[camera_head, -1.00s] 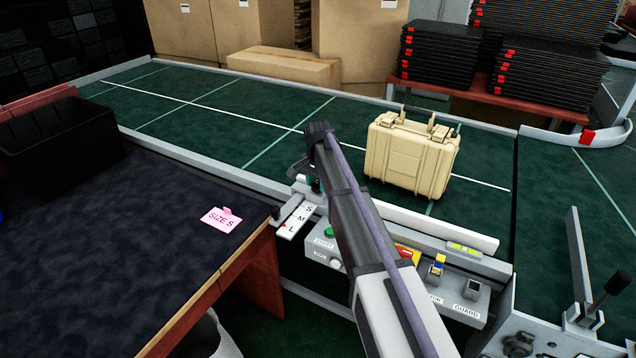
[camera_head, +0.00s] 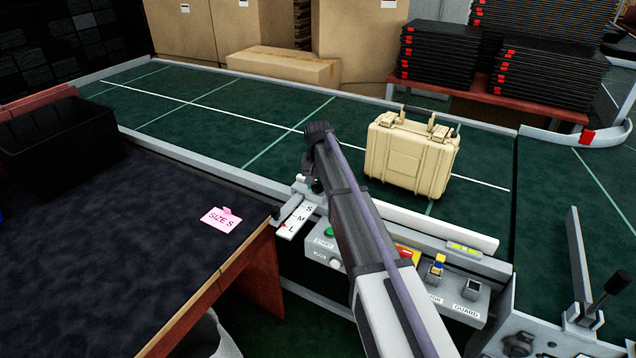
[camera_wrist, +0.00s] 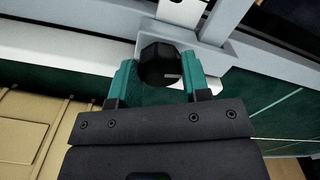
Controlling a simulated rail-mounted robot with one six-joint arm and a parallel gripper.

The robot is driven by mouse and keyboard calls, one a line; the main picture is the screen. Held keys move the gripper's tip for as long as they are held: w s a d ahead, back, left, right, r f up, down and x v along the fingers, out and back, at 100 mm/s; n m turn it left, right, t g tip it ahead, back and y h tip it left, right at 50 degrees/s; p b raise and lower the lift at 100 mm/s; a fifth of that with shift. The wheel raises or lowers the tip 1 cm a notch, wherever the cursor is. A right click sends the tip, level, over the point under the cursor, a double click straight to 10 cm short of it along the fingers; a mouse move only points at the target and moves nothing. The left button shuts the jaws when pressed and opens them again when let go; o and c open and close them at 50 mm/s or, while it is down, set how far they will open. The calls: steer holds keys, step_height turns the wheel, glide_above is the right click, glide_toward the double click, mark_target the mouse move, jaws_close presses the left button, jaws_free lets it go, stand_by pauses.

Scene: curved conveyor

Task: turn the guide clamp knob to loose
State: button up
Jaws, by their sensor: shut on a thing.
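The guide clamp knob (camera_wrist: 160,60) is black and faceted, with a short pale mark on its face in the wrist view. My gripper (camera_wrist: 160,72) has its two teal fingers on either side of the knob and is shut on it. The knob sits by a grey bracket (camera_wrist: 213,55) at the guide rail. In the head view my arm hides most of the gripper and knob. A white S-M-L scale plate (camera_head: 297,219) with a red pointer lies just left of them.
A beige case (camera_head: 412,155) stands on the green conveyor (camera_head: 230,120) right of my arm. A control panel (camera_head: 470,303) with buttons and switches is in front of the conveyor. A dark table (camera_head: 120,240) with a pink "SIZE S" note (camera_head: 221,217) is at left.

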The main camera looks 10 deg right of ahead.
mark_target(318, 184)
stand_by(0.3)
steer(key=o, duration=0.9)
steer(key=shift+o, duration=0.2)
step_height(318, 184, up, 11)
steer(key=p, duration=1)
steer(key=shift+p, duration=0.4)
steer(key=shift+f, duration=0.1)
steer(key=s+n, duration=0.2)
steer(key=s, duration=3.2)
steer(key=shift+a+n, duration=0.15)
steer(key=shift+n, duration=0.25)
